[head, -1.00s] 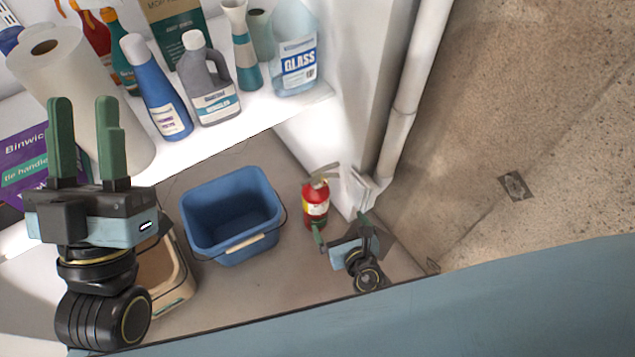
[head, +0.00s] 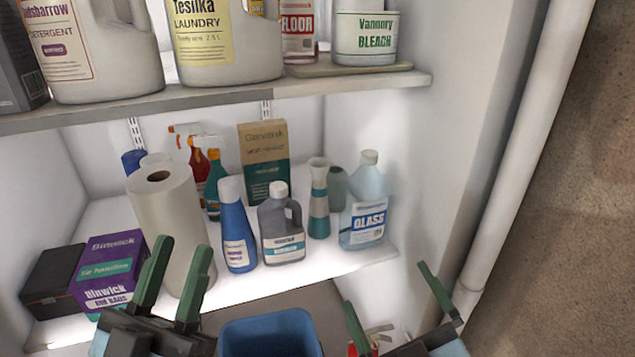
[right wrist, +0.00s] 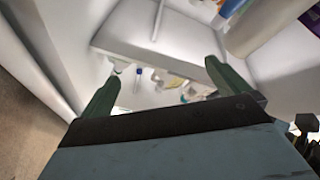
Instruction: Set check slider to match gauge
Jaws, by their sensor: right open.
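No check slider and no gauge show in either view. My left gripper (head: 174,275) is at the lower left of the head view, in front of the lower shelf, with its two green fingers apart and nothing between them. My right gripper (head: 394,305) is at the lower right of the head view, below the lower shelf's right end. Its green fingers are wide apart and empty. The right wrist view shows the same open fingers (right wrist: 162,80) with white shelving beyond them.
The lower shelf (head: 270,272) holds a paper towel roll (head: 172,220), a blue bottle (head: 236,228), a grey jug (head: 280,225) and a glass cleaner bottle (head: 366,205). Large jugs stand on the upper shelf (head: 200,98). A blue bucket (head: 270,335) is below. A white pipe (head: 515,140) runs at right.

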